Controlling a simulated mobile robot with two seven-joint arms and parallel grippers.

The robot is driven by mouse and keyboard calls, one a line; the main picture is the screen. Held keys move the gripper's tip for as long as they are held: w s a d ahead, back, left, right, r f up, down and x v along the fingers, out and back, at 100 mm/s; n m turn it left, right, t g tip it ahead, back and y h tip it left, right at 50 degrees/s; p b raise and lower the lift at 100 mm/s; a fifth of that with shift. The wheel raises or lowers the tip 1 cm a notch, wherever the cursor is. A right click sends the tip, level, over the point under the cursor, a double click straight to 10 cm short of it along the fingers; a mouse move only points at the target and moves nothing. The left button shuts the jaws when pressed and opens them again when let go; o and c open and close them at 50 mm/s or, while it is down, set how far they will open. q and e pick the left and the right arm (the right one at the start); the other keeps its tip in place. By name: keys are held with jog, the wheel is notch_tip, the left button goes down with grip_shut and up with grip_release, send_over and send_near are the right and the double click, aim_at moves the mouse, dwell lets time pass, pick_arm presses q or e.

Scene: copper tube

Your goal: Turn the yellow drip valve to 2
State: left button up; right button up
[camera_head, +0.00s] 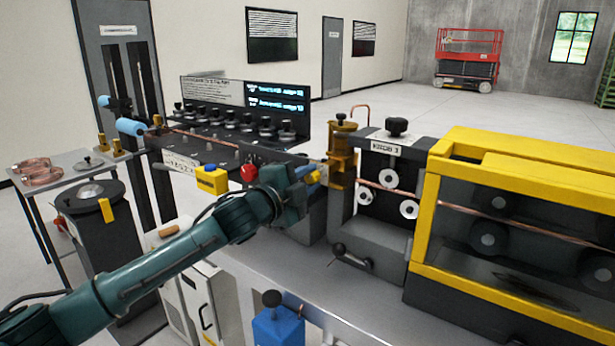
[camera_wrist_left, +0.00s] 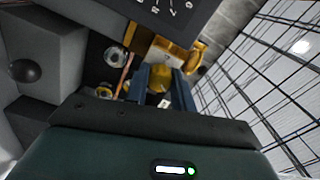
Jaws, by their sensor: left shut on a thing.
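The yellow drip valve (camera_head: 322,173) is a small knob on the near side of the amber and brass oiler (camera_head: 342,148), beside the tube guide. My left gripper (camera_head: 314,178) reaches it from the left in the head view. In the left wrist view, the yellow valve knob (camera_wrist_left: 160,76) sits between the two blue fingers of my left gripper (camera_wrist_left: 161,84), which is shut on it. A small pale mark shows below the knob between the fingers, too small to read. The valve's setting cannot be told. My right gripper is in neither view.
A grey roller unit (camera_head: 380,200) with white rollers stands just right of the oiler. A yellow-framed guard (camera_head: 430,215) is further right. A yellow box (camera_head: 212,180) and a red button (camera_head: 249,172) lie behind my left arm.

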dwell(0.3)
pick_arm(q)
jog(key=o, duration=1)
jog(key=shift+s+a, duration=0.1)
jog(key=b+v, duration=0.2)
jog(key=v, duration=1.1)
jog(key=shift+b, duration=0.3)
jog(key=shift+f, duration=0.15)
